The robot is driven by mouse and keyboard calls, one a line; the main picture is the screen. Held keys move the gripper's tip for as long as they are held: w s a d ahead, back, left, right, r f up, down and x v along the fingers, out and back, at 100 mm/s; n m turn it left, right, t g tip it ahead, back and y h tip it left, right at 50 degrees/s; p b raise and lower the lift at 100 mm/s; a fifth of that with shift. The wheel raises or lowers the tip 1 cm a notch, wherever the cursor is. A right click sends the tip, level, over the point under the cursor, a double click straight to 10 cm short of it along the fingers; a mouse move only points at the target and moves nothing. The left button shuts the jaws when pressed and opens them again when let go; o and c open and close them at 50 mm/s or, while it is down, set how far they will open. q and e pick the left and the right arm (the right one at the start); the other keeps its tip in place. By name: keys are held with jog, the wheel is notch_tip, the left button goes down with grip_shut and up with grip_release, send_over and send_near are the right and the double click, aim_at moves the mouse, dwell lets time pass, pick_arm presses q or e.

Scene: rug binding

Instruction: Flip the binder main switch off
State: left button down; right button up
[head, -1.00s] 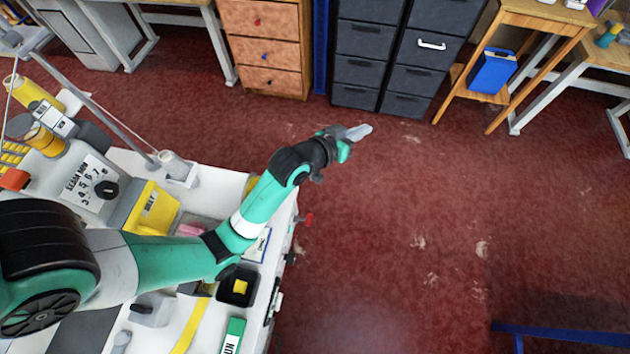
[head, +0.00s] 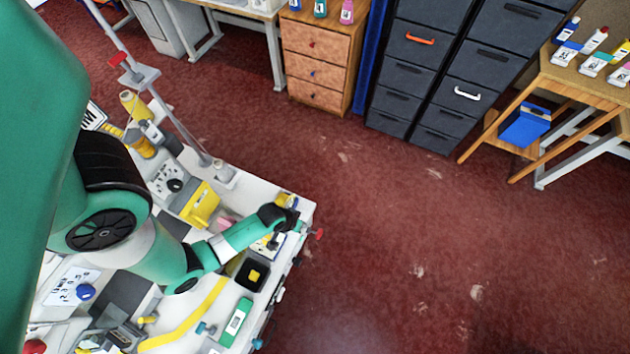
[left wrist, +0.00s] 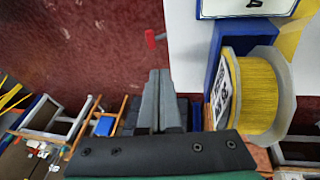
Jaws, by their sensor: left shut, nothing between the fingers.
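A small red lever (head: 319,234) sticks out from the right edge of the white bench (head: 308,207). It also shows in the left wrist view (left wrist: 151,39), just beyond and slightly left of the fingertips, apart from them in the picture. I cannot read a label on it, so I cannot tell for sure that it is the binder main switch. My left gripper (head: 297,224) is over the bench's right corner, a little left of the red lever. In the left wrist view its fingers (left wrist: 160,75) are shut with nothing between them. My right gripper is out of view.
A yellow spool (left wrist: 258,90) in a blue holder is close right of my left fingers. A black tray (head: 250,274), a green box (head: 236,322) and a yellow bin (head: 198,204) crowd the bench. Red floor (head: 400,230) is clear to the right.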

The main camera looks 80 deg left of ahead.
pick_arm(q)
jog(key=b, duration=0.8)
send_near(318, 233)
jog(key=a+f, duration=0.2)
jog(key=f, duration=0.1)
jog(key=w+f+b, duration=0.1)
jog(key=w+d+f, duration=0.1)
jog(key=shift+f, duration=0.4)
jog(key=shift+s, duration=0.1)
